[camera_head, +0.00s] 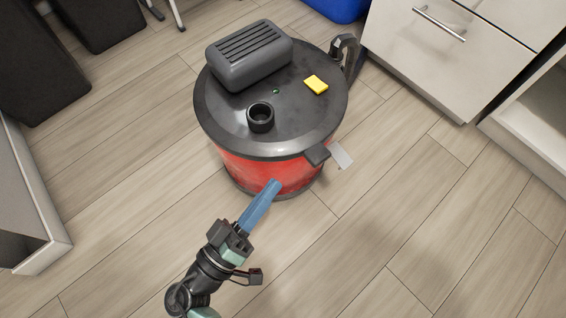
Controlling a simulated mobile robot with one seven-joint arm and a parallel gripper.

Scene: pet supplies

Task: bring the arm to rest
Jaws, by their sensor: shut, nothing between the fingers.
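My gripper (275,184) is at the end of my arm, which comes in from the bottom of the head view. Its blue fingers are together, with nothing seen between them. They point up and right at the red side of a canister with a black lid (250,164). In the picture the fingertips overlap the red side. I cannot tell whether they touch it.
On the lid are a grey ribbed box (249,54), a black cup-like piece (260,117) and a small yellow block (316,85). White drawers (450,45) stand at upper right, a grey open unit (25,200) at left. The wooden floor (420,220) is clear at right.

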